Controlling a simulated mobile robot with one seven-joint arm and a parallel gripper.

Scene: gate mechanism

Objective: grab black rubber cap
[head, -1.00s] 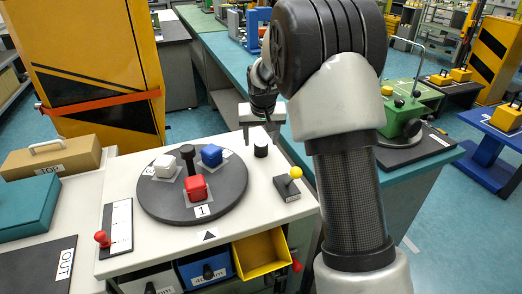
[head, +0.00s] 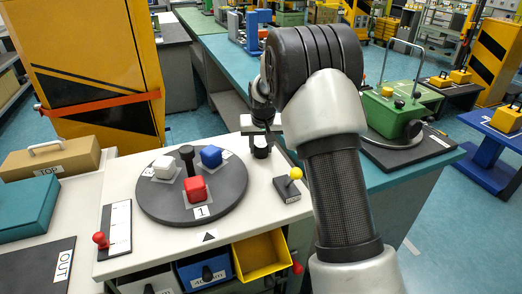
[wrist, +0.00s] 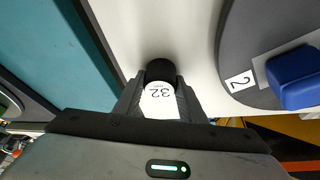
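The black rubber cap (head: 261,152) stands on the white bench top, to the right of the round dark turntable. In the wrist view the black cap (wrist: 160,68) shows a white face marked 32. My gripper (head: 261,141) is lowered over it. In the wrist view the fingers of my gripper (wrist: 162,90) lie close against both sides of the cap, with no visible gap. The cap appears to be still at bench level. The lower part of the cap's sides is partly hidden by the fingers.
The turntable (head: 160,205) carries white, blue and red blocks and a black post. A small box with a yellow knob (head: 294,174) stands just in front of the cap. An open yellow drawer (head: 262,256) is below the bench edge. A teal bench (head: 215,62) lies behind.

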